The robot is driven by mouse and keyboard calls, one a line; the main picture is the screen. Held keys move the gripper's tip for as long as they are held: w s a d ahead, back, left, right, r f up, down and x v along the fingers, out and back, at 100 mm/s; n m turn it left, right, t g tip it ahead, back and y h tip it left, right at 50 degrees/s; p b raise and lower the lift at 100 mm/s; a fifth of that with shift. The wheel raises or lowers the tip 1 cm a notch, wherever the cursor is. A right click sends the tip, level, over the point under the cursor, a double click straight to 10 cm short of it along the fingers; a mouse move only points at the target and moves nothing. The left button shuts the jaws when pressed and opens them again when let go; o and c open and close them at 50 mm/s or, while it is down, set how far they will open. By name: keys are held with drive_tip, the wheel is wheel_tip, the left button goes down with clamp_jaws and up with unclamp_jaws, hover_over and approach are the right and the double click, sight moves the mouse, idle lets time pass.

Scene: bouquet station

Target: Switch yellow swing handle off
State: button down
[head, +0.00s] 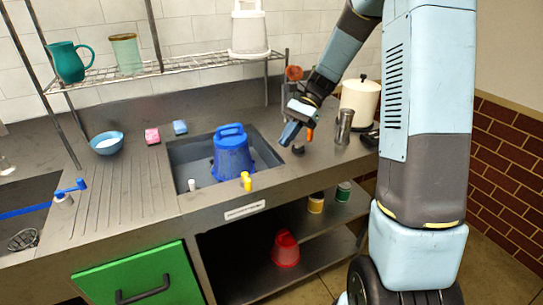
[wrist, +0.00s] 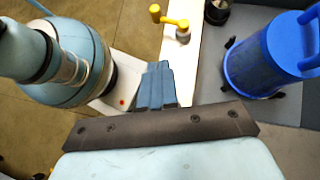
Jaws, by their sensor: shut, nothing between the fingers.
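The yellow swing handle (head: 246,181) stands on the front rim of the sink, below and right of the blue bucket. In the wrist view the yellow handle (wrist: 172,20) shows a round knob at the left end of its arm and a grey base under the right end. My gripper (head: 289,134) is above the counter right of the sink, up and right of the yellow handle and apart from it. In the wrist view my gripper (wrist: 158,68) has its fingers together and empty, with the yellow handle beyond the tips.
A blue bucket (head: 233,158) stands in the sink (head: 183,155). A metal cylinder (head: 344,127) and a cream pot (head: 360,103) stand on the right counter. A blue swing handle (head: 70,188) is at far left.

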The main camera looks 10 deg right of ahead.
drive_tip(key=x, duration=0.9)
drive_tip(key=shift+s+a+f, duration=0.2)
drive_tip(key=shift+a+f, duration=0.05)
drive_tip(key=shift+s+a+r, duration=0.1)
drive_tip(key=shift+s+a, duration=0.2)
drive_tip(key=shift+a, duration=0.2)
drive_tip(key=shift+s+a+r, duration=0.1)
drive_tip(key=shift+s+a, duration=0.25)
drive_tip(key=shift+a, duration=0.15)
drive_tip(key=shift+s+a+f, duration=0.1)
drive_tip(key=shift+s+a, duration=0.25)
drive_tip(key=shift+a, duration=0.25)
drive_tip(key=shift+w+d, duration=0.1)
drive_tip(key=shift+d, duration=0.05)
